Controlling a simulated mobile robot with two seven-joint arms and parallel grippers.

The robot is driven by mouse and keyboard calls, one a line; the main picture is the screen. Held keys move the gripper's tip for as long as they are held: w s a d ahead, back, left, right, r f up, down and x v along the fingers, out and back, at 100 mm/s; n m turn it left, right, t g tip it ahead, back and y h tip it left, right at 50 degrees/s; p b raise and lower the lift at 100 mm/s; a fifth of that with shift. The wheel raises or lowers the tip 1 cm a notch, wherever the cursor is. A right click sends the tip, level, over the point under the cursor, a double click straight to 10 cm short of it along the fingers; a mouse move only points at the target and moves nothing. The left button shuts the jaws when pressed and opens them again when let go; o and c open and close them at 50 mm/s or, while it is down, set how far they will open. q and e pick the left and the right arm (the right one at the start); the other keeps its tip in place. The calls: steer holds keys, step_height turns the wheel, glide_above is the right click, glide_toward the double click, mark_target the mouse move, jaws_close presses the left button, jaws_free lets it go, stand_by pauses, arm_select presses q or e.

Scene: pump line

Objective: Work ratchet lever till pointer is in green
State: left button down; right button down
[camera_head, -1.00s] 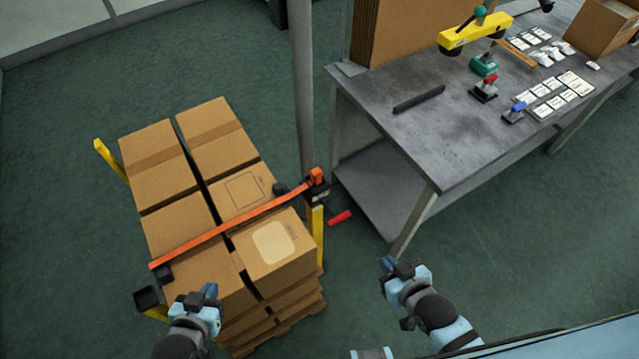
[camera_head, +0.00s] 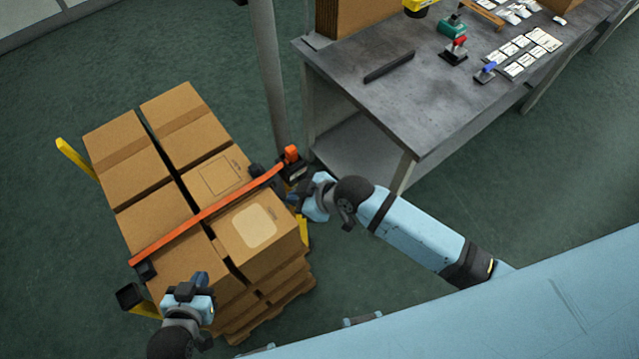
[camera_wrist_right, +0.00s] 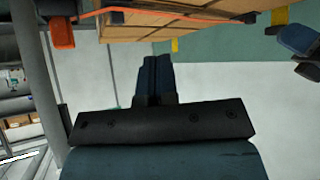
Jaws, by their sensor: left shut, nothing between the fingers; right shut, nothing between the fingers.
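An orange strap (camera_head: 205,215) runs over cardboard boxes to a dark ratchet unit (camera_head: 294,172) with an orange top at its right end. No pointer or green zone can be made out. My right gripper (camera_head: 303,192) is shut and empty, close beside the ratchet unit; contact cannot be told. In the right wrist view its closed fingers (camera_wrist_right: 157,68) show below the boxes, with an orange part (camera_wrist_right: 62,32) at upper left. My left gripper (camera_head: 199,280) is shut and empty near the front boxes.
The boxes (camera_head: 175,120) stand stacked on a pallet with yellow posts (camera_head: 75,160) at its corners. A grey pole (camera_head: 268,80) rises behind. A grey workbench (camera_head: 430,100) with small tools stands at right.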

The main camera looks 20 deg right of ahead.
arm_select(q)
steer(key=shift+w+d+f+b, duration=0.2)
steer(key=shift+d+f+b, duration=0.05)
steer(key=shift+f+b, duration=0.25)
steer(key=shift+w+d+f+b, duration=0.2)
steer(key=shift+d+f+b, duration=0.05)
steer(key=shift+f+b, duration=0.2)
arm_select(e)
steer(key=w+d+r+n+g+h, duration=0.4)
steer(key=w+d+n+g, duration=0.3)
steer(key=w+d+n, duration=0.2)
steer(key=shift+r+n+g+h, duration=0.4)
steer(key=shift+n+h, duration=0.3)
steer(key=shift+n, duration=0.2)
steer(key=shift+f, duration=0.15)
